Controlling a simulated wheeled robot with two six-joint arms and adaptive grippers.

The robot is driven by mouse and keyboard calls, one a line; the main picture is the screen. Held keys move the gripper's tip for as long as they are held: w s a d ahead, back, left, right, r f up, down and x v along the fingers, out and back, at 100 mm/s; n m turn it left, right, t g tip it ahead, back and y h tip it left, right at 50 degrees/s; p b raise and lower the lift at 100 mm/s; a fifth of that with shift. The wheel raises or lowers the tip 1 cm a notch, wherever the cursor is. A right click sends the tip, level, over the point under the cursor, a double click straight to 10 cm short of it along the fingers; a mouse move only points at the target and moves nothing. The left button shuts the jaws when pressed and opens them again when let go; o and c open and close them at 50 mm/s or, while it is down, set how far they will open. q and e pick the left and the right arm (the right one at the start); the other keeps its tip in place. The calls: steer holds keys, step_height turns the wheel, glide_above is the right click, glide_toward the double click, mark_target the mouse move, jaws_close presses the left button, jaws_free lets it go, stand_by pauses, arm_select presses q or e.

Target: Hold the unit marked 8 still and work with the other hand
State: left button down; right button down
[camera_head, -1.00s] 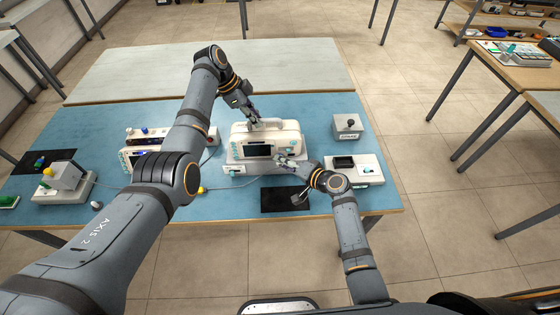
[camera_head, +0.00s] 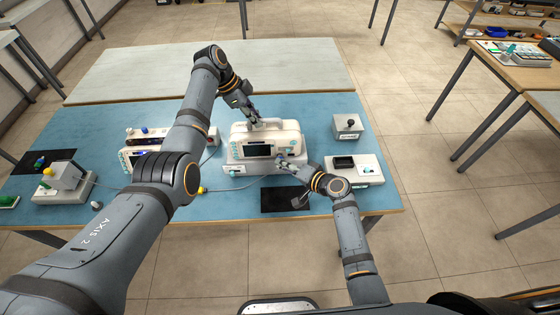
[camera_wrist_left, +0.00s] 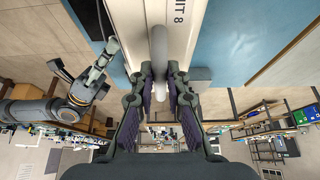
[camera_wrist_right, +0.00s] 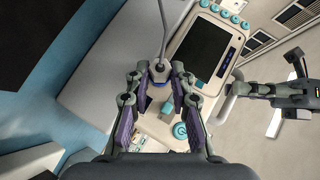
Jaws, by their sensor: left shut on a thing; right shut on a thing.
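The unit marked 8 is a white monitor (camera_head: 287,138) with a dark screen, upright on a pale base (camera_head: 238,169) on the blue table. Part of its label shows beside the handle in the left wrist view. My left gripper (camera_head: 254,119) is shut on the top carry handle (camera_wrist_left: 158,48). My right gripper (camera_head: 282,160) is at the lower right of the monitor's front. In the right wrist view it is shut on a cable plug (camera_wrist_right: 159,74), whose grey cable runs up out of the picture. I cannot tell whether the plug sits in a socket.
A second monitor (camera_head: 133,154) is partly hidden behind my left arm. A grey box with a black knob (camera_head: 347,125) and a white tray unit (camera_head: 366,176) stand at right. A black mat (camera_head: 278,201) lies in front. Another grey box (camera_head: 66,176) stands at far left.

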steer(key=shift+s, duration=2.1)
arm_select(q)
steer(key=c, duration=1.3)
jaws_free()
steer(key=shift+o, duration=0.2)
steer(key=shift+r, duration=0.1)
steer(key=v, duration=1.2)
